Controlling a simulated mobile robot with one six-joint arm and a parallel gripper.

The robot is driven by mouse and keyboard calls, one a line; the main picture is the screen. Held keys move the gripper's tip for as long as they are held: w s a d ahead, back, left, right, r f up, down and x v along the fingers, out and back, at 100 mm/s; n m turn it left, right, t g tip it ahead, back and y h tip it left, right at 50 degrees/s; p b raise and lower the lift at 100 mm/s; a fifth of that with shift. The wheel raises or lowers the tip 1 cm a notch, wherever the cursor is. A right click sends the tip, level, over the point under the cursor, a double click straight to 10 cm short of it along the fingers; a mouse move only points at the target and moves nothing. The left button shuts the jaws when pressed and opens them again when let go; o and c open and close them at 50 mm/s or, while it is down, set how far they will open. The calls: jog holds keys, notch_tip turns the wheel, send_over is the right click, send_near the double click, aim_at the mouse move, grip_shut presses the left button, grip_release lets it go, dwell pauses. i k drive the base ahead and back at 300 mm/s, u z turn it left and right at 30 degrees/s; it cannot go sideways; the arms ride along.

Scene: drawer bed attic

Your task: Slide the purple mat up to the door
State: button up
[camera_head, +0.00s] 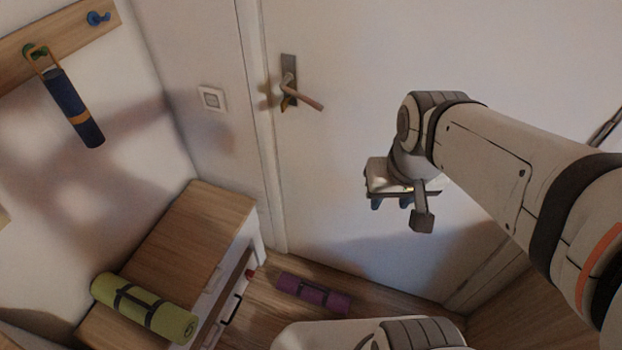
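The purple mat (313,293) is a rolled mat with dark straps, lying on the wooden floor near the foot of the white door (365,215). A small strip of floor seems to show between the mat and the door. The mat lies roughly along the door's bottom edge. My gripper (392,203) is in the air in front of the door, above and to the right of the mat, and is not touching it. Its fingers are small and partly hidden from this angle, so its opening is unclear. Nothing shows held in it.
A wooden-topped drawer unit (190,235) stands left of the mat, with a green rolled mat (143,308) on top. A dark blue rolled mat (75,108) hangs from a wall hook. The door has a lever handle (300,92). Bare floor (390,299) shows right of the purple mat.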

aim_at(325, 297)
jog(key=z, duration=0.05)
jog(key=k, duration=1.4)
jog(key=u, duration=0.25)
jog(key=i, duration=1.05)
